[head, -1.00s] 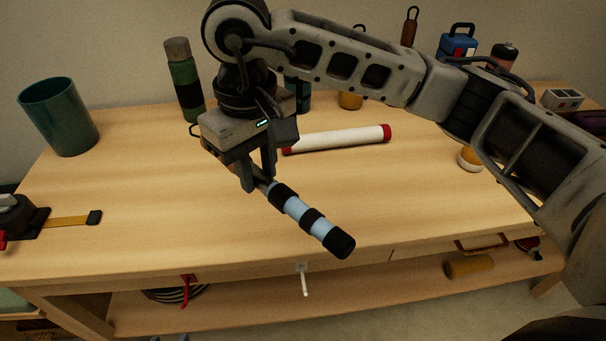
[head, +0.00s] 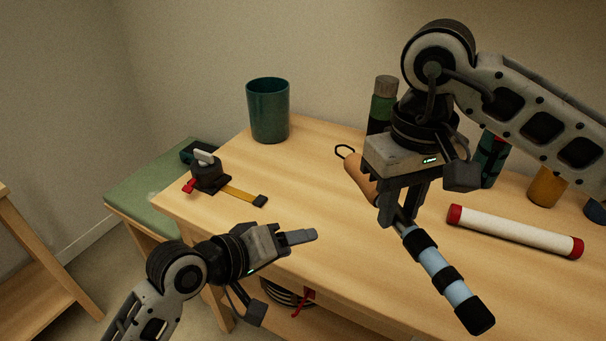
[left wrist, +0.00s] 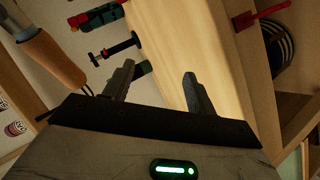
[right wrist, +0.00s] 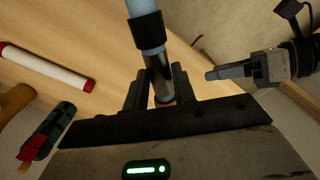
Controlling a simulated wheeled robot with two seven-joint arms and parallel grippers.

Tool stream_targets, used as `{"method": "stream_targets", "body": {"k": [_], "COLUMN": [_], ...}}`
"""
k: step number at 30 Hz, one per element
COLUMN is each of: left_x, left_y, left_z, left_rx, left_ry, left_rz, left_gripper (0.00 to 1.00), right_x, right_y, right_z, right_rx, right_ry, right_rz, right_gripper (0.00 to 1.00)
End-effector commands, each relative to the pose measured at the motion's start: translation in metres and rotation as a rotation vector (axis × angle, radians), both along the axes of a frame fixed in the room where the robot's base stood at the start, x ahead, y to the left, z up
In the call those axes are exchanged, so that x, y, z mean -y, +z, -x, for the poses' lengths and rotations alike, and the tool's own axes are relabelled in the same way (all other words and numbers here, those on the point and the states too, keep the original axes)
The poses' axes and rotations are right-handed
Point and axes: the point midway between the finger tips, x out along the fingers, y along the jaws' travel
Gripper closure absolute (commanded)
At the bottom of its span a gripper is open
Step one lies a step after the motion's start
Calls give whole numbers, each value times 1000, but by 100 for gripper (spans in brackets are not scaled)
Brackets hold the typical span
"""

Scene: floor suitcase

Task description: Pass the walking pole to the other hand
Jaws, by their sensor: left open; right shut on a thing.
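The walking pole (head: 448,281) has a cork handle (head: 361,179) with a dark strap and a pale blue lower part with black bands. My right gripper (head: 402,212) is shut on its shaft and holds it tilted above the table. In the right wrist view the metal shaft (right wrist: 160,82) passes between the fingers. My left gripper (head: 308,236) is open and empty, left of the pole, near the table's front edge. In the left wrist view the cork handle (left wrist: 56,62) lies at upper left, outside the open fingers (left wrist: 158,88).
The wooden table (head: 330,225) holds a teal cup (head: 268,110), a black clamp-like tool with a yellow strap (head: 208,173), a green bottle (head: 383,104) and a white tube with red ends (head: 514,232). A green-topped bench (head: 145,200) stands to the left.

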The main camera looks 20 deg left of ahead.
Motion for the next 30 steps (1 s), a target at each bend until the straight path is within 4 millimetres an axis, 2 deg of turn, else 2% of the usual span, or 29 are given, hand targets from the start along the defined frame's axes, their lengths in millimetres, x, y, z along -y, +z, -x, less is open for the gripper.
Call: {"method": "stream_targets", "body": {"k": [1,6,9,12,16,20,30], "left_x": [3,15,19,21,24,35,85], "left_y": [30,103,131,147,154,150,125], "left_z": [-10,-11,-4,3,6,0,-30], "left_rx": [-20,-164,-231,-279,-308,-314,-314], "left_ry": [-15,-89,-128,-152,-166,-167,-167], "left_rz": [76,276,330,356,368,372,372], "left_gripper": [43,43,43,43,43,43,43], "right_x": [0,0,0,0,0,0,0], "right_y": [0,0,0,0,0,0,0], "right_z": [0,0,0,0,0,0,0], "right_rx": [1,1,1,1,1,1,1], "right_ry": [0,0,0,0,0,0,0], "right_rz": [-1,-1,-1,-1,-1,-1,-1], "right_gripper": [100,100,100,100,100,100,100]}}
